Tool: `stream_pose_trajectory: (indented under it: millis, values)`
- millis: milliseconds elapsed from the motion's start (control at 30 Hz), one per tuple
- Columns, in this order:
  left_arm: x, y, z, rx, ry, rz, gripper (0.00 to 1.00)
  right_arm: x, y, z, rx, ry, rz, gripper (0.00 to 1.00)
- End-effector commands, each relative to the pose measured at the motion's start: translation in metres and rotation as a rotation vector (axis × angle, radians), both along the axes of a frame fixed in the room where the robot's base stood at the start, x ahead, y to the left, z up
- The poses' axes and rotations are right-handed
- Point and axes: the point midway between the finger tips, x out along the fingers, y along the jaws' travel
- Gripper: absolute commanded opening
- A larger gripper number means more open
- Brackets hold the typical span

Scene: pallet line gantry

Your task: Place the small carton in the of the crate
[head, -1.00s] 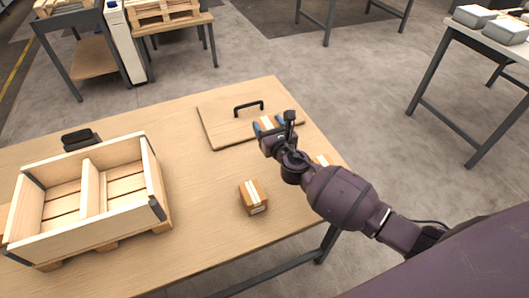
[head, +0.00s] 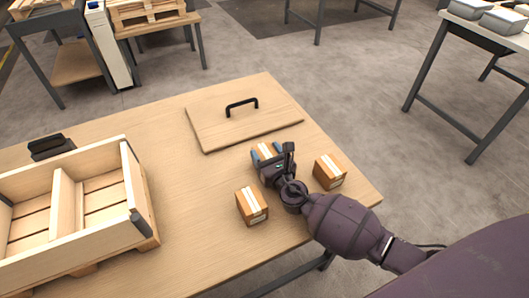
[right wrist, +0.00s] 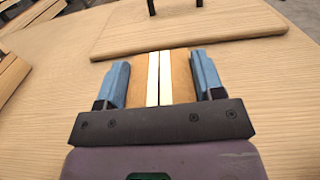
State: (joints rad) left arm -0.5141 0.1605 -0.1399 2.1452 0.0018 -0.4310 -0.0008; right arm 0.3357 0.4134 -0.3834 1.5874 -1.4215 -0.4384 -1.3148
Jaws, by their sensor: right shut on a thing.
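My right gripper (head: 267,155) is shut on a small brown carton (head: 264,149) with a pale tape stripe, between two other cartons. In the right wrist view the carton (right wrist: 177,72) sits between the two blue fingers. I cannot tell whether it touches the table. The wooden crate (head: 92,239) stands at the left of the table, cut by the picture's left edge. A divider splits it into compartments, and what shows of them is empty. My left gripper is not in view.
One carton (head: 252,206) stands left of my right wrist, another (head: 330,172) right of it near the table edge. A wooden lid (head: 210,135) with a black handle lies behind. A dark object (head: 48,147) sits behind the crate.

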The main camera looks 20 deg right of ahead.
Motion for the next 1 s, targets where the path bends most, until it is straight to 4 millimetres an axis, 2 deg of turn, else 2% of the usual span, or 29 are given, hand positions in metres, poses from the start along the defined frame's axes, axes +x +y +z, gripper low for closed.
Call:
stream_pose_trajectory:
  millis: [133,333,367,500,867,1000]
  values:
    - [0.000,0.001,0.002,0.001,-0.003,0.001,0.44,0.001,0.000,0.004,-0.001,-0.005,0.000,0.29]
    - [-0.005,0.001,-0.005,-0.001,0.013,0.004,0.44,0.000,0.000,-0.003,0.000,-0.002,0.000,0.29]
    - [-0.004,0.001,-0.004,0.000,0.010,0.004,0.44,0.000,0.000,-0.002,0.000,-0.002,0.000,0.66]
    - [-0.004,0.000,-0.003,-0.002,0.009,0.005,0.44,0.001,0.000,-0.001,-0.001,-0.003,0.000,0.87]
    - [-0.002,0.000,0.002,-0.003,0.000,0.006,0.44,0.001,0.000,0.004,-0.001,-0.005,0.000,0.87]
    - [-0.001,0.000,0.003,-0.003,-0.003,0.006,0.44,-0.015,-0.001,0.002,-0.001,-0.001,0.000,0.87]
